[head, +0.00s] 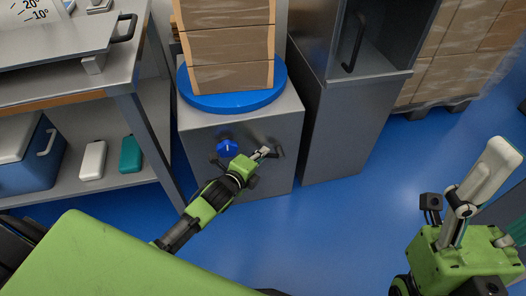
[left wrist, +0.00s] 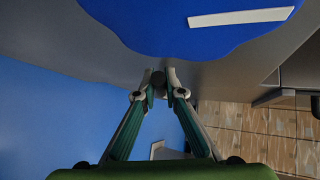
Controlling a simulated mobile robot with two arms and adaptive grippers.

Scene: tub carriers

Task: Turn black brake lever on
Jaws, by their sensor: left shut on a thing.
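The black brake lever (head: 277,150) is on the front of the grey metal cabinet (head: 285,175), to the right of a blue knob (head: 227,148) with a white mark. My left gripper (head: 266,152) reaches up to the lever from below. In the left wrist view its fingertips (left wrist: 158,80) are closed around the dark round end of the lever (left wrist: 158,77). Most of the lever is hidden there. The blue knob (left wrist: 200,25) with its white bar fills the top of that view. My right gripper (head: 480,180) is at the right, away from the cabinet; its finger gap is unclear.
A blue turntable (head: 235,103) on the cabinet bears stacked cardboard boxes (head: 230,45). A steel workbench (head: 130,75) stands left, with a blue cooler (head: 40,160) on its lower shelf. A taller grey cabinet (head: 340,130) stands right. Blue floor (head: 350,220) is clear in front.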

